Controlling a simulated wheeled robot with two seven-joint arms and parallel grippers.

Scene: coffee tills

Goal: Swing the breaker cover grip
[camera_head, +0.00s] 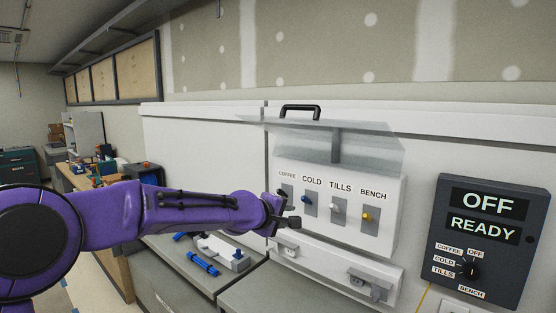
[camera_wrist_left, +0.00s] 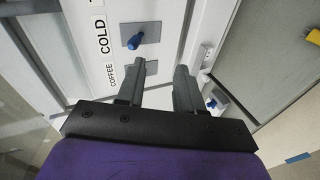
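The clear breaker cover (camera_head: 370,148) is tilted up above the white breaker panel (camera_head: 385,232), with its black grip (camera_head: 301,108) at the top edge. The switches beneath it are exposed: blue COLD (camera_head: 307,198), white TILLS (camera_head: 336,208) and yellow BENCH (camera_head: 366,216). The COFFEE switch is partly hidden by my gripper. My left gripper (camera_head: 287,208) is in front of the panel's left end, below the cover and away from the grip. In the left wrist view its fingers (camera_wrist_left: 163,76) are apart, with the blue COLD switch (camera_wrist_left: 137,40) beyond them. My right gripper is out of view.
A dark box (camera_head: 488,240) at right reads OFF and READY and has a rotary knob (camera_head: 468,267). Sockets (camera_head: 368,284) sit below the panel. A grey counter (camera_head: 185,263) with a white and blue tool (camera_head: 222,252) lies under my left arm.

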